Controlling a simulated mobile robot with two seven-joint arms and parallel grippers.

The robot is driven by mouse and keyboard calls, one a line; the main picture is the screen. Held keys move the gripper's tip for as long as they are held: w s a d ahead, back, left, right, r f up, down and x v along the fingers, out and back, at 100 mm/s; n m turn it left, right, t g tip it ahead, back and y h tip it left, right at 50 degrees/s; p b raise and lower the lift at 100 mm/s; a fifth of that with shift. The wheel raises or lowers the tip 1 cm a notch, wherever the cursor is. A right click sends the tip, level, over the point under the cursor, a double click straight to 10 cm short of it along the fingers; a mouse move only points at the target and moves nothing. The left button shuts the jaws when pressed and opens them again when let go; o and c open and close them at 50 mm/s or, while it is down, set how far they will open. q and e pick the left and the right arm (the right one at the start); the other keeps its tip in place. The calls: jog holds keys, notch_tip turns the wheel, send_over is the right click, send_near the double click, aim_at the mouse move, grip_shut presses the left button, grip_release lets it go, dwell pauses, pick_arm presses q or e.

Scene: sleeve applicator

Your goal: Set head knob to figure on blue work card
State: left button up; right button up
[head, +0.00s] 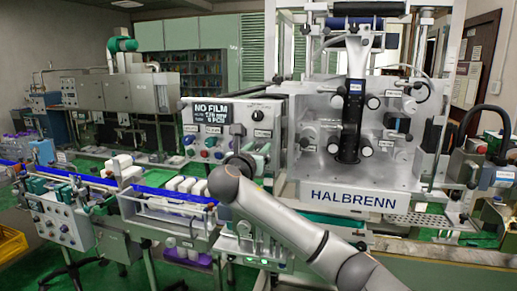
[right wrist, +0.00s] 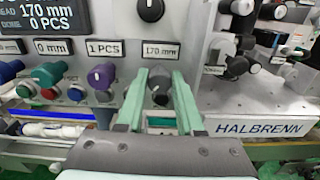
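The control panel (head: 232,128) stands left of the HALBRENN machine in the head view. In the right wrist view a dark grey knob (right wrist: 159,86) sits under a "170 mm" label (right wrist: 161,49). The display (right wrist: 38,16) above reads 170 mm and 0 PCS, with the head line partly cut off. My right gripper (right wrist: 160,76) is open, its two green fingers on either side of the grey knob as seen from the wrist; contact cannot be told. In the head view my right arm hides the gripper and that knob. My left gripper is out of view. I cannot make out a blue work card.
A purple knob (right wrist: 102,76) under "1 PCS" and a green knob (right wrist: 47,73) under "0 mm" sit left of my fingers. A black knob (right wrist: 151,9) is above. The machine's HALBRENN plate (right wrist: 260,128) is close on the right. A conveyor with white bottles (head: 185,186) runs below the panel.

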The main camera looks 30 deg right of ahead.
grip_shut()
jog(key=shift+m, duration=0.3)
